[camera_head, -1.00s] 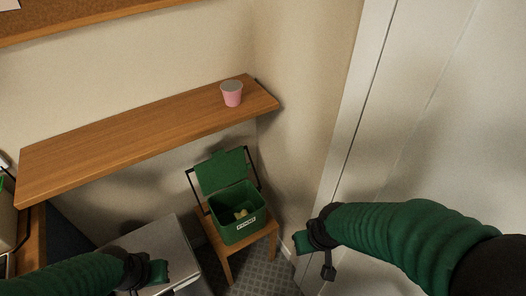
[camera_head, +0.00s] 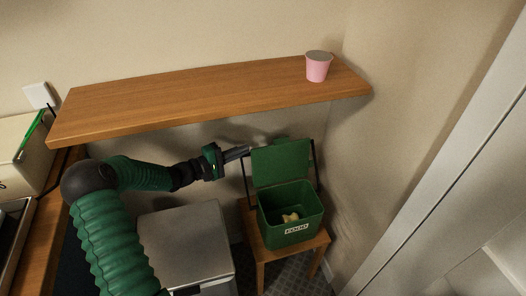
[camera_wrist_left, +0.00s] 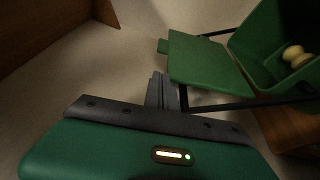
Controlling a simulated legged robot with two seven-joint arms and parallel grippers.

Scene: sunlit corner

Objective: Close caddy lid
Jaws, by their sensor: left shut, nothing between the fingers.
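The green food caddy (camera_head: 290,228) stands on a small wooden stool, with its lid (camera_head: 281,163) raised upright at the back. A pale yellowish scrap (camera_head: 290,217) lies inside. My left gripper (camera_head: 246,151) is shut and empty, just left of the lid's upper left corner. In the left wrist view the closed fingers (camera_wrist_left: 162,92) point toward the lid (camera_wrist_left: 205,68) and appear close to its edge; I cannot tell whether they touch. The caddy body (camera_wrist_left: 268,40) shows at the upper right there. My right gripper is out of view.
A wooden shelf (camera_head: 210,98) with a pink cup (camera_head: 318,68) runs above the caddy. The wooden stool (camera_head: 262,249) is below it. A grey metal box (camera_head: 185,245) stands left of the stool. A white door (camera_head: 440,210) is at the right.

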